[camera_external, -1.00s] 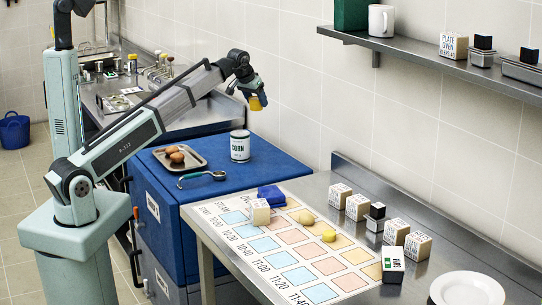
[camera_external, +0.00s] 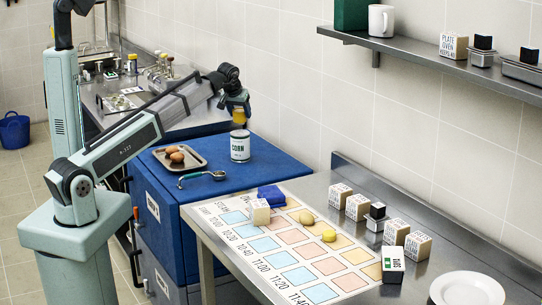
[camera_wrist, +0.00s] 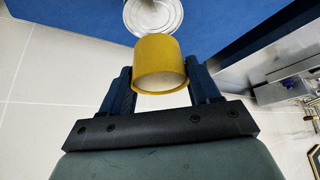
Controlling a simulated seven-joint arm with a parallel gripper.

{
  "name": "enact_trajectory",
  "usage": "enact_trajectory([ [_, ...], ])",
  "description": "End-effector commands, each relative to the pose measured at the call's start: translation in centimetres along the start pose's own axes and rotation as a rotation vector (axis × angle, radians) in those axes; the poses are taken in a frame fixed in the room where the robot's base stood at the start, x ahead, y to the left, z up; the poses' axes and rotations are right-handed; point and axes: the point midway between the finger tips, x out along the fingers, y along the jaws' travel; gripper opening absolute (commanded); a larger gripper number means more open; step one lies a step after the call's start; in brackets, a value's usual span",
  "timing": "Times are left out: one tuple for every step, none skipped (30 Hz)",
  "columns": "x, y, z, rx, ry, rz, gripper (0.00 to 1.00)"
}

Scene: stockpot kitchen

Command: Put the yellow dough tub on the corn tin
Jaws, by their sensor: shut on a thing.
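The yellow dough tub (camera_external: 239,117) is held in my gripper (camera_external: 238,112), just above the corn tin. In the wrist view the tub (camera_wrist: 160,62) sits between the two dark fingers of my gripper (camera_wrist: 160,85), which are shut on its sides. The corn tin (camera_external: 240,148) is a white cylinder with dark lettering, upright on the blue cabinet top. Its round grey lid (camera_wrist: 153,15) shows past the tub in the wrist view, partly covered by it. Whether the tub touches the tin is hard to tell; a small gap seems to show.
A metal tray with brown eggs (camera_external: 180,157) and a scoop (camera_external: 203,176) lie on the blue cabinet (camera_external: 275,160) beside the tin. A steel table (camera_external: 440,240) at the right carries a coloured chart, labelled blocks and a white plate (camera_external: 467,289). The wall shelf (camera_external: 430,58) is higher up.

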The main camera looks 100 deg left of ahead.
Motion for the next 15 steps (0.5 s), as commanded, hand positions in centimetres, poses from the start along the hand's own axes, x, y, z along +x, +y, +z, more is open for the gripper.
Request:
enact_trajectory([
  [0.4,0.0,0.2,0.0,0.0,0.0,0.28],
  [0.5,0.0,0.3,0.0,0.001,0.0,0.28],
  [0.7,0.0,0.4,0.0,0.001,0.001,0.28],
  [0.8,0.0,0.4,0.0,0.002,0.001,0.28],
  [0.9,0.0,0.5,0.0,0.002,0.001,0.28],
  [1.2,0.0,0.7,0.0,0.001,0.001,0.28],
  [1.5,0.0,0.9,0.0,0.001,0.0,0.28],
  [1.8,0.0,1.1,0.0,0.0,0.0,0.28],
  [2.2,0.0,1.3,0.0,-0.001,0.0,0.28],
  [2.5,0.0,1.5,0.0,-0.001,0.0,0.28],
  [2.8,0.0,1.7,0.0,0.0,0.0,0.28],
  [3.2,0.0,1.9,0.0,0.001,0.001,0.28],
  [3.5,0.0,2.0,0.001,0.001,0.001,0.28],
  [3.6,0.0,2.1,0.001,0.0,0.001,0.28],
  [3.8,0.0,2.2,0.001,0.001,0.001,0.28],
])
